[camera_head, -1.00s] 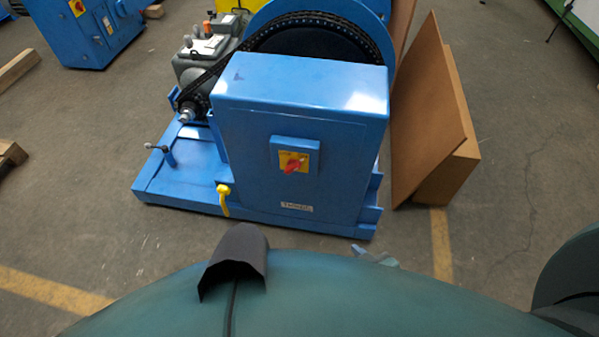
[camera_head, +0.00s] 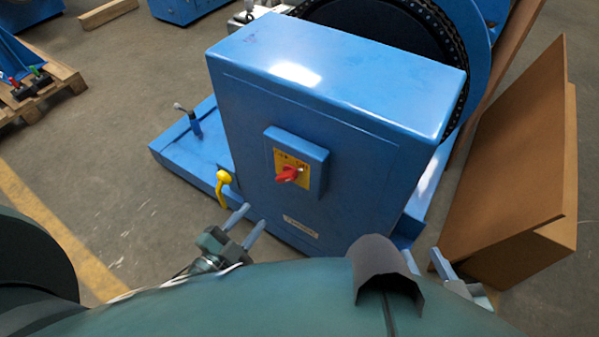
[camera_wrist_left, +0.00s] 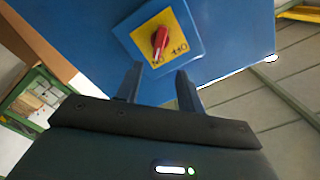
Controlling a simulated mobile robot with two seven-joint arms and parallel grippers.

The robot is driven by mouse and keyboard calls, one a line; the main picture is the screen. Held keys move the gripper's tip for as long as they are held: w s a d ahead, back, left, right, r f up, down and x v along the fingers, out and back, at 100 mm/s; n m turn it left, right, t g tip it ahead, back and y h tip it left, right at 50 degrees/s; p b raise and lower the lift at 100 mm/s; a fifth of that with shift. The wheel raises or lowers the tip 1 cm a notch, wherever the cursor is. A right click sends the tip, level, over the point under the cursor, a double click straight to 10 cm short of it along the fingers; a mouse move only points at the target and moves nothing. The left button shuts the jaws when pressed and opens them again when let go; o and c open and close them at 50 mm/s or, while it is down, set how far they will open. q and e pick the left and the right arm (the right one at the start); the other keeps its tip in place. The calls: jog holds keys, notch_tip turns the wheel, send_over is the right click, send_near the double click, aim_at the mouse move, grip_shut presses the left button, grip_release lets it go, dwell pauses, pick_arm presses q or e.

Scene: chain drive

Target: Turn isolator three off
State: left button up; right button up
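The isolator is a red rotary knob (camera_head: 288,174) on a yellow plate (camera_head: 305,179), in a blue box on the front of a blue cabinet (camera_head: 350,160). In the left wrist view the knob (camera_wrist_left: 159,41) lies just beyond my fingertips, with one end towards the ON lettering. The cabinet's lower label (camera_head: 301,227) is too small to read surely. My left gripper (camera_head: 254,215) is open and empty, below and left of the knob; its fingers also show in the left wrist view (camera_wrist_left: 159,69). My right gripper (camera_head: 421,255) is open and empty at the cabinet's lower right, partly hidden.
A yellow handle (camera_head: 222,184) sticks out at the cabinet's lower left, close to my left gripper. A chain wheel (camera_head: 385,25) stands behind the cabinet. Brown boards (camera_head: 520,150) lean at the right. A pallet (camera_head: 60,85) lies at the far left, with open floor between.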

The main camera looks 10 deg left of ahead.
aim_at(284, 181)
pick_arm(q)
jog(key=b+x, duration=0.1)
jog(key=x, duration=1.2)
jog(key=shift+w+d+b, duration=0.1)
jog(key=shift+w+b, duration=0.15)
jog(key=shift+b, duration=0.05)
grip_shut()
